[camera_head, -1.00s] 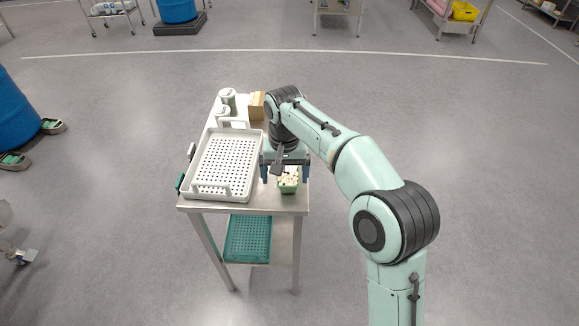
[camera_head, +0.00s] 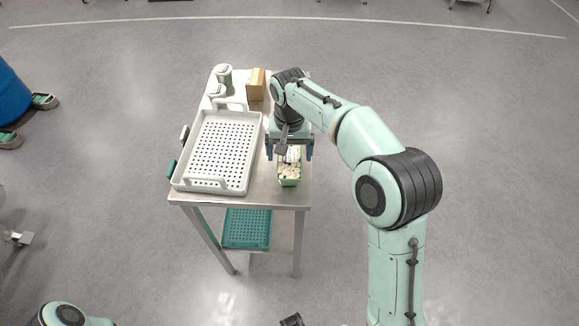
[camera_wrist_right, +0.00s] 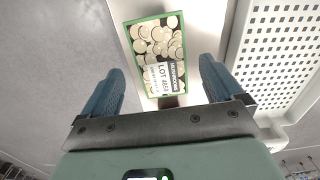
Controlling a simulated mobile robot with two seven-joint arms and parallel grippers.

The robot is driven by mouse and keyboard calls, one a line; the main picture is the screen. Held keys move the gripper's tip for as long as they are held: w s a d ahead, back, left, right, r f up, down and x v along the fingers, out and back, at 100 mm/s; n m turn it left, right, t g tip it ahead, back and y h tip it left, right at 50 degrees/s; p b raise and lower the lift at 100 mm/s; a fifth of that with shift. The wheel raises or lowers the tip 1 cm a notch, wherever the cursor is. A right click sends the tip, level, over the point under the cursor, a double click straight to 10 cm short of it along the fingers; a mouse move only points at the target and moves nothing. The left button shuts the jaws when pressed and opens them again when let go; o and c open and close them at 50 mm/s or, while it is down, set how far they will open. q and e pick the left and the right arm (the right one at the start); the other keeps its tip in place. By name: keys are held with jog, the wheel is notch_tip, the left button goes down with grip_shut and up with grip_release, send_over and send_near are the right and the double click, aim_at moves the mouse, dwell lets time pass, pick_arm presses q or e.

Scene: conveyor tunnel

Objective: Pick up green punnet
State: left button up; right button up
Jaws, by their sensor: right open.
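The green punnet (camera_head: 289,172) of pale sliced mushrooms stands on the right front part of the metal table. In the right wrist view the punnet (camera_wrist_right: 156,52) shows its green rim and a label reading "MUSHROOMS". My right gripper (camera_head: 289,153) is open above the far part of the punnet and hides some of it. In the right wrist view the gripper (camera_wrist_right: 162,72) has its two blue fingers spread to either side of the punnet's near end, with nothing between them touching. I cannot tell the exact height gap.
A white perforated tray (camera_head: 183,172) lies left of the punnet on the table (camera_head: 240,200). White-and-green containers (camera_head: 223,76) and a cardboard box (camera_head: 256,84) stand at the back. A teal crate (camera_head: 247,230) sits on the lower shelf.

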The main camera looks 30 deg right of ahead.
aim_at(289, 161)
jog(key=f, duration=0.5)
jog(key=shift+w+d+f+b, duration=0.2)
jog(key=shift+w+f+b, duration=0.1)
jog(key=shift+b, duration=0.05)
jog(key=shift+c, duration=0.2)
jog(key=c, duration=0.9)
